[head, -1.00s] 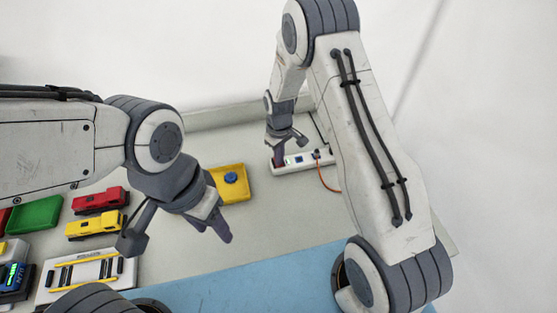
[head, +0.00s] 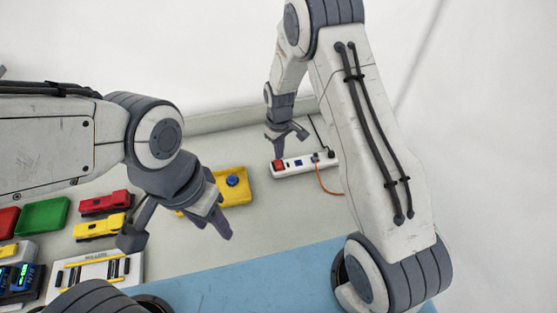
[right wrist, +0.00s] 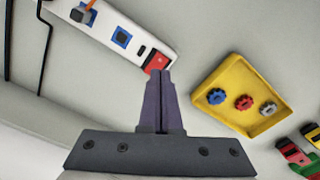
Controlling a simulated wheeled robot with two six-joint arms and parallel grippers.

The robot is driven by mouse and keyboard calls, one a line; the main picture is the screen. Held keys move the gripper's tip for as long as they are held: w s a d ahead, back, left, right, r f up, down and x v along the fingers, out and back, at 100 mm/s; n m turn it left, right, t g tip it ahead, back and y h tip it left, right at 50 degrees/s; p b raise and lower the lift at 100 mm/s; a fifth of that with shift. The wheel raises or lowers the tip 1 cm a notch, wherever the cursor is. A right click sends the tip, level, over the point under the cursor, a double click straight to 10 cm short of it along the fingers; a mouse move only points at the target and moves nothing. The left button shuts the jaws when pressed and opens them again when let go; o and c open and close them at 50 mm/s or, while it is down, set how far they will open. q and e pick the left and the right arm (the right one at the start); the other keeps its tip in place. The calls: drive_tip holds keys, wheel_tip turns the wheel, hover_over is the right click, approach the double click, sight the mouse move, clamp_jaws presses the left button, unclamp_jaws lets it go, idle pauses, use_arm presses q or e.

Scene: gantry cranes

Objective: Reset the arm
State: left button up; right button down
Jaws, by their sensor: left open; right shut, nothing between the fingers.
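My right gripper (head: 278,153) is at the back of the table, just above the left end of a white power strip (head: 318,166). Its fingers are shut together and empty in the right wrist view (right wrist: 160,78). The strip's red switch (head: 279,166) shows beside the fingertips, and also in the right wrist view (right wrist: 156,62). In the head view I cannot tell how small the gap between fingers and strip is. My left gripper (head: 222,226) is open and empty, hanging over the table in front of a yellow tray (head: 239,198).
The yellow tray holds blue, red and grey gears (right wrist: 243,102). At left are a red toy truck (head: 104,203), a yellow toy truck (head: 98,228), a green tray (head: 43,216) and a white device (head: 92,274). An orange cable (head: 326,187) leaves the strip. The table's middle is clear.

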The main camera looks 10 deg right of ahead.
drive_tip(key=shift+r+p, duration=0.5)
drive_tip(key=shift+r, duration=0.45)
drive_tip(key=s+a+r+b, duration=0.5)
drive_tip(key=s+a+r, duration=0.5)
drive_tip(key=s+r, duration=0.25)
drive_tip(key=s+r+n+y+b, duration=0.1)
drive_tip(key=s+r+b, duration=0.1)
drive_tip(key=s, duration=1.5)
drive_tip(key=shift+d, duration=0.2)
